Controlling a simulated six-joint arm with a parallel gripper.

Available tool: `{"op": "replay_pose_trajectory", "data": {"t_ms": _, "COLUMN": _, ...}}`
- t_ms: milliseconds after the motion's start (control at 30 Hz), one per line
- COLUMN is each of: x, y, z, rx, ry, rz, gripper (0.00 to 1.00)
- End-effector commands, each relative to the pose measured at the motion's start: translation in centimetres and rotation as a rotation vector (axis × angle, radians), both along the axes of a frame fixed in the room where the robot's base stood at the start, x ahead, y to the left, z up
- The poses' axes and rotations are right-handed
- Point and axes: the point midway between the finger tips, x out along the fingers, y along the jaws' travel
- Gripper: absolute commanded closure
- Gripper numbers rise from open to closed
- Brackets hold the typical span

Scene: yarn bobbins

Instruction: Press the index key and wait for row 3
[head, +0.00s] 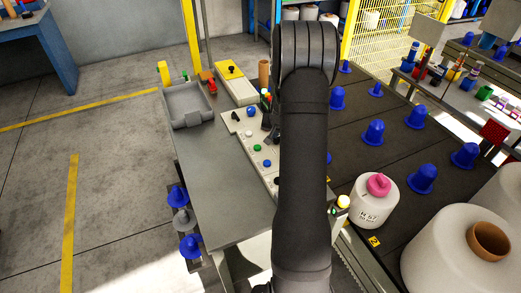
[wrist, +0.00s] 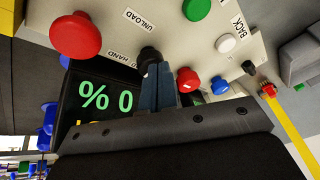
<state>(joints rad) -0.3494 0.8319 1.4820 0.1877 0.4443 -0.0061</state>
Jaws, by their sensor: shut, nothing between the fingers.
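The control panel (wrist: 275,35) fills the top of the wrist view. It carries a large red mushroom button (wrist: 75,36), a green button (wrist: 196,9), a white button (wrist: 225,43), a smaller red button (wrist: 187,79) and a blue button (wrist: 219,85). I can read UNLOAD, HAND and BACK; no INDEX label is legible. My gripper (wrist: 157,88) is shut and empty, its tips by a black knob (wrist: 150,56); contact cannot be told. A dark display (wrist: 100,100) shows % and 0. The dark belt (head: 375,165) bears blue pegs in rows; no row number 3 is readable.
A white yarn bobbin (head: 374,205) with a pink top stands on the belt by a yellow 2 marker (head: 374,241). Large bobbins (head: 455,250) stand front right. A grey tray (head: 187,104) lies on the bench (head: 220,190). My arm hides part of the panel and belt.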

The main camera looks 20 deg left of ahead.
Motion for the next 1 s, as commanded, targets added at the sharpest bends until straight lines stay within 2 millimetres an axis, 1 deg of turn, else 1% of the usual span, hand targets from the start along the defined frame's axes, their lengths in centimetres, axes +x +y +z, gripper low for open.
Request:
{"op": "replay_pose_trajectory", "data": {"t_ms": 167, "x": -1.4, "y": 1.0, "z": 0.8, "rx": 0.163, "ry": 0.084, "rz": -0.220, "gripper": 1.00}}
{"op": "replay_pose_trajectory", "data": {"t_ms": 400, "x": -3.0, "y": 2.7, "z": 2.4, "rx": 0.423, "ry": 0.230, "rz": -0.575, "gripper": 1.00}}
{"op": "replay_pose_trajectory", "data": {"t_ms": 700, "x": -4.0, "y": 4.3, "z": 5.1, "rx": 0.737, "ry": 0.432, "rz": -1.007, "gripper": 1.00}}
{"op": "replay_pose_trajectory", "data": {"t_ms": 833, "x": -4.1, "y": 4.6, "z": 6.1, "rx": 0.840, "ry": 0.503, "rz": -1.147, "gripper": 1.00}}
{"op": "replay_pose_trajectory", "data": {"t_ms": 1000, "x": -4.0, "y": 4.7, "z": 6.8, "rx": 0.917, "ry": 0.559, "rz": -1.252, "gripper": 1.00}}
